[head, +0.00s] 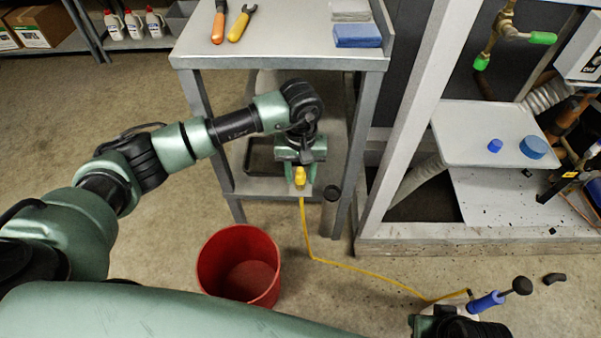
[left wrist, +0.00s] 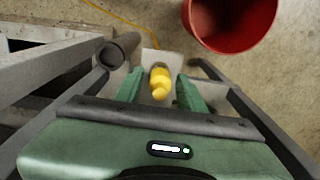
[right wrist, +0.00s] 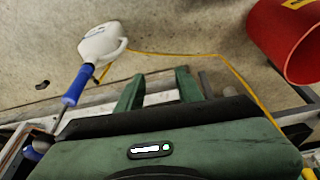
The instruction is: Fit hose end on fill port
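The yellow hose end (head: 300,176) stands upright at a small pale plate on the front of the grey cart. My left gripper (head: 301,172) is above it, fingers down. In the left wrist view the hose end (left wrist: 160,82) sits between the two spread fingers, with a narrow gap on each side. The yellow hose (head: 345,265) runs from it down to the floor and right to a white jug (right wrist: 103,42) with a blue-handled pump (head: 487,303). My right gripper (right wrist: 160,92) is open and empty near the jug. I cannot pick out the fill port with certainty.
A red bucket (head: 238,265) stands on the floor before the cart (head: 280,55).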

